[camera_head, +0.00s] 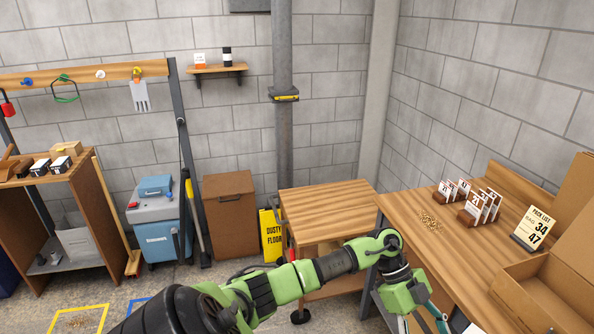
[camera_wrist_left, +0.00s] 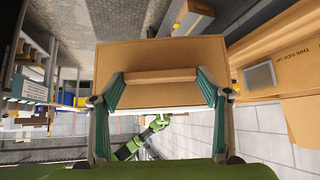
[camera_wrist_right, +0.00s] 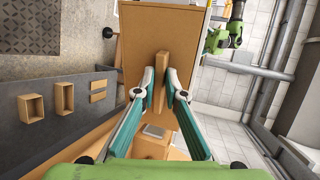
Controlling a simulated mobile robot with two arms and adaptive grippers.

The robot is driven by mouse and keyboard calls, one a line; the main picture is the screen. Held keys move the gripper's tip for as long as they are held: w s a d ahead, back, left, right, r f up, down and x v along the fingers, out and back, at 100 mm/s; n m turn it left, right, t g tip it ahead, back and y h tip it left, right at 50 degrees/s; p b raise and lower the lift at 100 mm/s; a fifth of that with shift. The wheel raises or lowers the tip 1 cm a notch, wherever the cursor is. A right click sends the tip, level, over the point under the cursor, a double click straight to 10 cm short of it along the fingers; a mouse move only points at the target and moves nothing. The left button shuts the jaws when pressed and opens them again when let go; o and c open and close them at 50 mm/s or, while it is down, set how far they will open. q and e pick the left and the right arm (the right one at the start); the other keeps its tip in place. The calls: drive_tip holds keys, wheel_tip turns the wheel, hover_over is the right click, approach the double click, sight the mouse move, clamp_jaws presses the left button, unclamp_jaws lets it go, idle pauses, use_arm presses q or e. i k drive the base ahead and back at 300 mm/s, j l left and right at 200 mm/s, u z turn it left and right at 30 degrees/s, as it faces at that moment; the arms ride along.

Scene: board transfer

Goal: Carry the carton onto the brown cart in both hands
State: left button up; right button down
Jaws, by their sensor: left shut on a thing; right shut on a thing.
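The brown cart (camera_head: 325,199) stands against the back wall in the head view, its wooden top bare. The carton is seen as a brown panel in the left wrist view (camera_wrist_left: 160,54) and in the right wrist view (camera_wrist_right: 145,35). My left gripper (camera_wrist_left: 160,76) is shut on a bar-like grip on one side of the carton. It is also partly seen low in the head view (camera_head: 441,318). My right gripper (camera_wrist_right: 162,72) is shut on a similar grip on another side. The head view does not clearly show the held carton, and I cannot tell whether anything supports it.
A wooden bench (camera_head: 420,222) with number cards (camera_head: 478,205) and an open cardboard box (camera_head: 545,296) lies right of the cart. A yellow floor sign (camera_head: 271,235) and brown bin (camera_head: 230,210) stand left of it. Wooden shelving (camera_head: 95,215) is farther left.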

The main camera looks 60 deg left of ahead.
sight(319, 209)
drive_tip(key=i+j+u, duration=0.1)
drive_tip(key=u, duration=0.3)
drive_tip(key=i+u, duration=0.2)
drive_tip(key=u, duration=0.15)
drive_tip(key=i+j+u, duration=0.1)
drive_tip(key=u, duration=0.3)
drive_tip(key=i+j+u, duration=0.1)
drive_tip(key=i+u, duration=0.3)
drive_tip(key=i, duration=0.15)
drive_tip(key=i+u, duration=0.35)
drive_tip(key=i, duration=0.2)
drive_tip(key=i+z, duration=0.3)
drive_tip(key=i, duration=0.8)
drive_tip(key=i+l+u, duration=0.15)
drive_tip(key=i+u, duration=0.2)
